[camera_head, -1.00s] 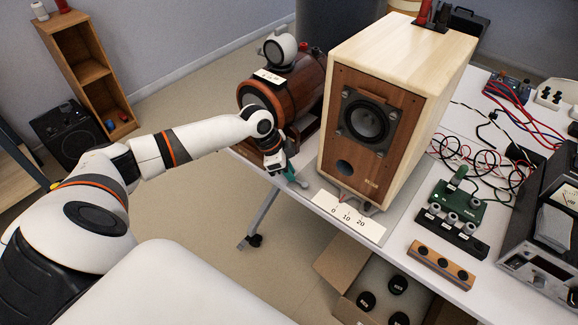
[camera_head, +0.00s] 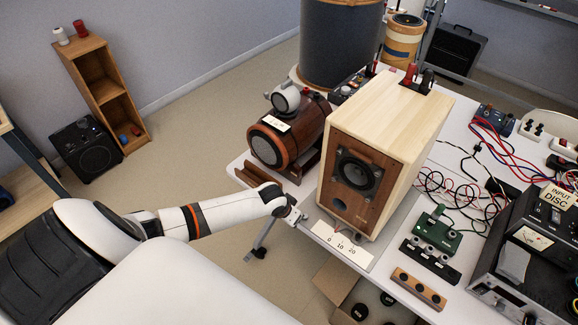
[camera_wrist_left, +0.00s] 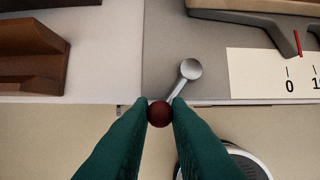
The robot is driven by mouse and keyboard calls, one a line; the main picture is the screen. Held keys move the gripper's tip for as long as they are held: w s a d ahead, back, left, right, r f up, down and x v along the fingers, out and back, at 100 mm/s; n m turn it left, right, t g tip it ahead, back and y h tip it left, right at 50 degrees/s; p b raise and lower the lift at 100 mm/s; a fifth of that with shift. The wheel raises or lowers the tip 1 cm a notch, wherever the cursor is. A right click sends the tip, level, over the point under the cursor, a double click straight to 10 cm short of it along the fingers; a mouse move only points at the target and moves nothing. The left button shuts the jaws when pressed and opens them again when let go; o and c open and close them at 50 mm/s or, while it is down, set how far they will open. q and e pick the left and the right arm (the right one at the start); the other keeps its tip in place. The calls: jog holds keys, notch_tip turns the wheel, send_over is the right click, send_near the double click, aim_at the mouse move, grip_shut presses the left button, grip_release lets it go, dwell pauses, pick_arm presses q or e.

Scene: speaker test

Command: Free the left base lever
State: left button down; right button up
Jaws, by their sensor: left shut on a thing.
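The base lever shows in the left wrist view as a short grey arm with a round grey pivot (camera_wrist_left: 190,69) and a dark red ball knob (camera_wrist_left: 159,113). It lies at the table's front edge, angled toward me. My left gripper's teal fingers (camera_wrist_left: 158,122) are shut on the knob, one on each side. In the head view, my left gripper (camera_head: 294,214) is at the table edge, left of the scale plate (camera_head: 341,247); the lever is hard to make out there. The wooden speaker (camera_head: 350,185) stands upright behind the plate. In the left wrist view, a red pointer (camera_wrist_left: 298,43) stands near the 0 mark.
A brown drum-shaped device (camera_head: 285,140) on a wooden cradle stands left of the speaker. A green box (camera_head: 437,232), a wooden block with dark knobs (camera_head: 419,289), cables and a meter unit (camera_head: 520,255) crowd the right. An open cardboard box (camera_head: 335,282) is below the table edge.

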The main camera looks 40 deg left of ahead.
pick_arm(q)
jog(key=shift+s+d+n+y+p, duration=0.15)
jog(key=shift+d+n+y+p, duration=0.2)
jog(key=shift+n+p, duration=0.45)
jog(key=shift+s+d+n+y+p, duration=0.15)
jog(key=shift+d+n+y+p, duration=0.2)
jog(key=shift+n+p, duration=0.4)
jog(key=c, duration=1.4)
grip_release()
jog(key=shift+o, duration=0.2)
jog(key=v, duration=1.2)
jog(key=shift+w, duration=0.1)
